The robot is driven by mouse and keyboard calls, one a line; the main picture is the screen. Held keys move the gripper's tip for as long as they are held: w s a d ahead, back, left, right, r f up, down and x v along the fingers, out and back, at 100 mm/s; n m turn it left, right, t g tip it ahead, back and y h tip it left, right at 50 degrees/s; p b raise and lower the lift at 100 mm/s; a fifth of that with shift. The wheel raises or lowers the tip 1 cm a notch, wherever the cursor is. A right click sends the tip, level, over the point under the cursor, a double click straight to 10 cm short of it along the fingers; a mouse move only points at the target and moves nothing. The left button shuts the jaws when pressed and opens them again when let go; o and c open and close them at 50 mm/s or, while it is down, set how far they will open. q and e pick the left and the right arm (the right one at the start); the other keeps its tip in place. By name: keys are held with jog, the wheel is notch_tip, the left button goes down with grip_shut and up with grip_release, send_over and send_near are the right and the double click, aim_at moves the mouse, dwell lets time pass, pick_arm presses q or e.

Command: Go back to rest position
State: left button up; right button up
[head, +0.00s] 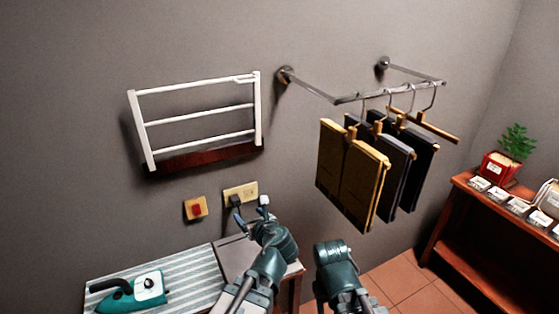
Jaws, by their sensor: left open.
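My left gripper (251,212) is raised in front of the grey wall, just below the brass wall socket plate (241,193). Its two fingertips are apart and I see nothing held between them. A dark plug (236,201) sits at the socket, close to the left fingertip; whether they touch I cannot tell. Part of my right arm (333,258) shows to the right of the left one, over the floor; its gripper fingers do not show.
A teal iron (131,293) rests on the striped ironing surface (195,281). A red-button switch (195,208) and white rack (198,116) are on the wall. Trousers (349,178) hang from a rail on the right. A wooden shelf (480,215) with a potted plant (505,160) stands far right.

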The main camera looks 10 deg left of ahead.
pick_arm(q)
jog(key=s+d+f+n+g+h, duration=0.3)
jog(key=s+d+f+n+g, duration=0.2)
jog(key=s+n, duration=0.4)
jog(key=s+d+f+n+g+h, duration=0.3)
jog(key=s+d+f+n+g, duration=0.3)
jog(key=n, duration=1)
jog(key=s+d+f, duration=0.2)
jog(key=s, duration=0.1)
jog(key=shift+s+f, duration=0.15)
jog(key=shift+f, duration=0.05)
